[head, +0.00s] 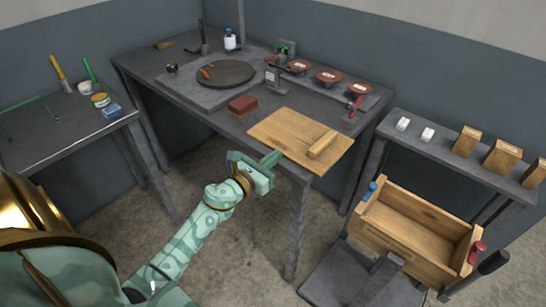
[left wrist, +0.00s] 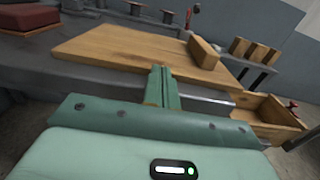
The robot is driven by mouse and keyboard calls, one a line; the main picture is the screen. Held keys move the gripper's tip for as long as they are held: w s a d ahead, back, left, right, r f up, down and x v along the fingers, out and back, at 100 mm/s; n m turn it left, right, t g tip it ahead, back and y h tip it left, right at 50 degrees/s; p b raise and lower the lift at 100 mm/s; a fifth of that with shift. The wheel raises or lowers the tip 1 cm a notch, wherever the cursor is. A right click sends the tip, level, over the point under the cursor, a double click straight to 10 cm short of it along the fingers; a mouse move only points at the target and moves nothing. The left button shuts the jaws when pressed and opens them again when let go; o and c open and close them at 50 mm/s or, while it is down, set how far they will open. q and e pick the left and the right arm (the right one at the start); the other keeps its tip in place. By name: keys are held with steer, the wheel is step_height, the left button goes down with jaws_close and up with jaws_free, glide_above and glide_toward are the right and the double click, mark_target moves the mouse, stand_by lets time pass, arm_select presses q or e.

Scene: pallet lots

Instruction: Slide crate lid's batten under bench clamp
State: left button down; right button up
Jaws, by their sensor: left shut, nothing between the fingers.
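The crate lid (head: 275,134) is a flat wooden board lying on the dark bench's front right part, its near corner past the bench edge. Its batten (head: 322,144) is a raised wooden bar near the lid's right end. The lid (left wrist: 110,45) and batten (left wrist: 203,52) also show in the left wrist view. A red-handled fitting (head: 355,105), which looks like the bench clamp, stands behind the batten, apart from it. My left gripper (head: 275,158) is shut and empty in front of the lid's near edge; I cannot tell whether it touches. My right gripper is out of view.
A red-brown block (head: 243,105) sits left of the lid. A round dark plate (head: 225,74) and several red discs are farther back. An open wooden crate (head: 400,239) stands low at right, below a shelf (head: 450,155) with several blocks.

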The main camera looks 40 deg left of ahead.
mark_target(283, 150)
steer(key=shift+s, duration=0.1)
arm_select(q)
steer(key=w, duration=0.2)
steer(key=w+b, duration=0.1)
steer(key=w, duration=0.1)
steer(key=shift+w+d, duration=0.2)
steer(key=shift+w, duration=0.05)
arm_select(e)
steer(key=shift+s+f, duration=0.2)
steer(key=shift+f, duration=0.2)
